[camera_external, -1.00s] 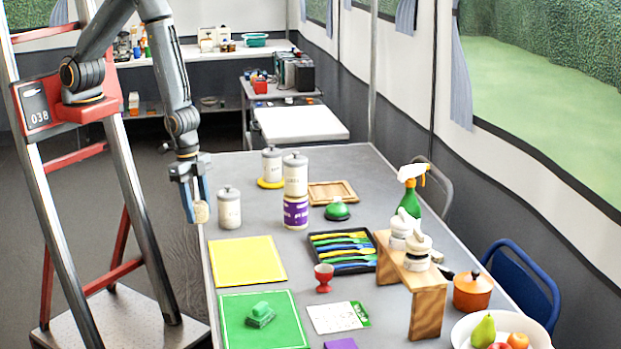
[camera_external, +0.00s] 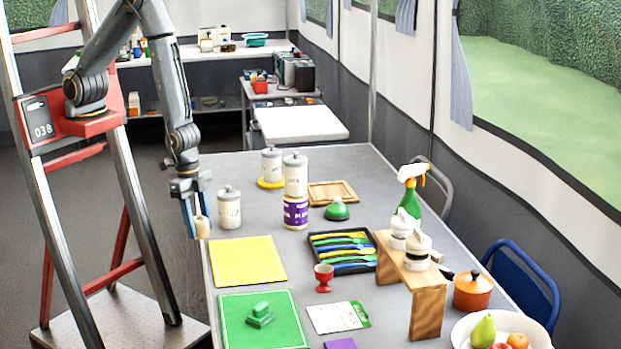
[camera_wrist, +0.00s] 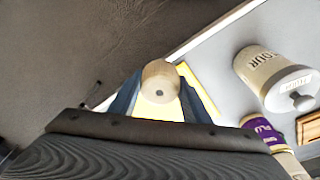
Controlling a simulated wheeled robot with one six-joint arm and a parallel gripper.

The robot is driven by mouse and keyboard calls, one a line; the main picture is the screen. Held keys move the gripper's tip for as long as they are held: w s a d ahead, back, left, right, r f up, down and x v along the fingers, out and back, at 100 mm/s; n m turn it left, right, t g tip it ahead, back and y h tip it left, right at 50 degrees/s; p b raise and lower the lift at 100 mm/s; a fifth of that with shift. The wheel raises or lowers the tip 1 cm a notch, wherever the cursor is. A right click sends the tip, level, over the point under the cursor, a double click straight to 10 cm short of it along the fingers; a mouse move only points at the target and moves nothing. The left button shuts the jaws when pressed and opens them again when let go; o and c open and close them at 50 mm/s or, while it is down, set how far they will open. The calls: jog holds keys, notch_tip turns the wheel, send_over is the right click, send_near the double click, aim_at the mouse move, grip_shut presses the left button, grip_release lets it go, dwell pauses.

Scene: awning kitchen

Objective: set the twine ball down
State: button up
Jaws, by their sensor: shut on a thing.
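The twine ball (camera_wrist: 160,84) is a beige, rounded piece with a small dark centre, held between the two blue fingers of my gripper (camera_wrist: 158,98) in the wrist view. In the external view, my gripper (camera_external: 196,220) is shut on the twine ball (camera_external: 202,228), pointing down at the left edge of the grey table (camera_external: 300,243). The ball hangs just beyond the far left corner of the yellow mat (camera_external: 247,262); the exact height above the table is hard to tell.
A flour canister (camera_external: 229,208) stands just right of my gripper. A stacked canister (camera_external: 296,176) over a purple tin (camera_external: 295,212) is farther right.

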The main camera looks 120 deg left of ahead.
jog(key=shift+w, duration=0.1)
jog(key=w+a+b, duration=0.2)
jog(key=w, duration=0.1)
jog(key=w+a+b, duration=0.2)
jog(key=w+a, duration=0.1)
jog(key=w, duration=0.1)
jog(key=w+a+b, duration=0.2)
jog(key=w, duration=0.2)
jog(key=shift+w+a+r, duration=0.25)
jog(key=shift+a+r, duration=0.05)
jog(key=shift+a, duration=0.1)
notch_tip(320, 180, up, 5)
jog(key=b, duration=0.5)
send_over(292, 245)
jog(key=shift+s+f+p, duration=0.2)
jog(key=shift+f+p, duration=0.25)
jog(key=shift+f, duration=2.05)
jog(key=shift+s+f+p, duration=0.15)
jog(key=shift+f+p, duration=0.3)
jog(key=shift+f, duration=2)
jog(key=shift+f, duration=0.15)
jog(key=o, duration=0.9)
jog(key=shift+o, duration=0.7)
